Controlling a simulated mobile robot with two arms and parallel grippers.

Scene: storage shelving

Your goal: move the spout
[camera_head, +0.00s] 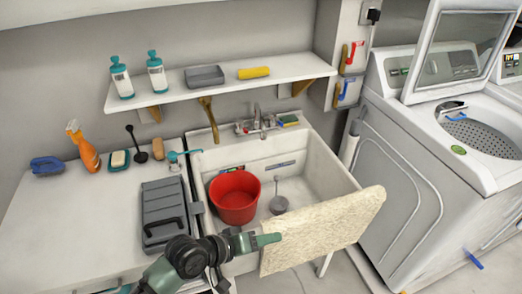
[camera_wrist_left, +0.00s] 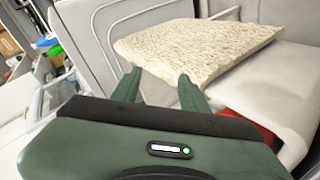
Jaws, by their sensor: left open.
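The metal faucet with its spout (camera_head: 258,116) stands at the back of the white utility sink (camera_head: 328,180), under the wall shelf. My left gripper (camera_head: 273,240) is at the sink's front edge, well short of the spout. That piece also shows in the left wrist view (camera_wrist_left: 200,48). The spout is not visible there. My right gripper is not in view.
A red bucket (camera_head: 235,196) and a grey plunger-like item (camera_head: 278,203) are in the basin. A grey case (camera_head: 163,212) lies on the left counter. A wooden-handled brush (camera_head: 208,118) hangs left of the faucet. A wall shelf (camera_head: 220,82) overhangs the sink's back. A washer (camera_head: 415,165) stands right.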

